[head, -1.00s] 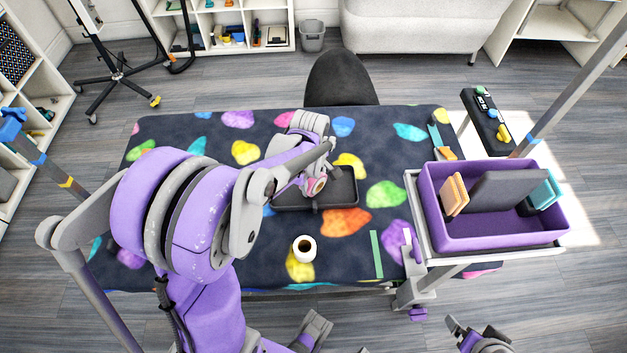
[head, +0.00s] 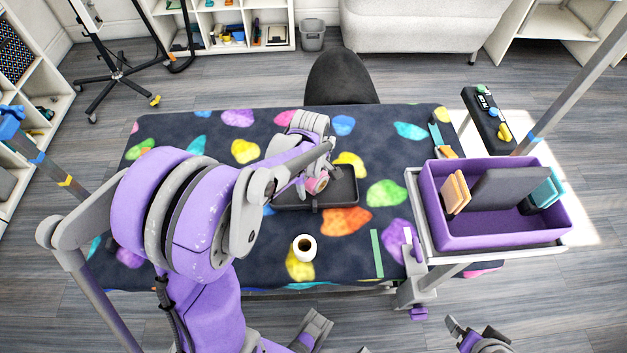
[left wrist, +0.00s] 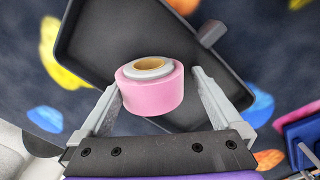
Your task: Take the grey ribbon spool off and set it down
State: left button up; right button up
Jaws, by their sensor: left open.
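In the left wrist view a pink spool (left wrist: 152,92) with a greyish-white top rim and a tan core sits between the fingers of my left gripper (left wrist: 155,82). The fingers are open on either side of it; whether either touches it I cannot tell. It also shows as a small pink round in the head view (head: 317,184), beside my left gripper (head: 312,177) over the black tray (head: 338,197). A white roll (head: 304,248) with a dark hole stands on the patterned mat.
The patterned table (head: 215,130) has free room left and behind the tray. A purple bin (head: 490,236) with upright items stands at the right. A green strip (head: 377,253) lies near the front edge. A dark chair (head: 340,80) stands behind.

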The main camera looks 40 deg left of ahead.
pick_arm(q)
jog(key=shift+r, duration=0.1)
jog(key=r, duration=0.3)
jog(key=r+p, duration=0.1)
jog(key=r, duration=0.6)
jog(key=shift+s+r, duration=0.25)
jog(key=shift+r, duration=0.05)
jog(key=s+d+r+m+t+p, duration=0.3)
jog(key=s+d+m, duration=0.8)
jog(key=m, duration=0.6)
jog(key=shift+d+t+p, duration=0.75)
jog(key=shift+t+p, duration=0.15)
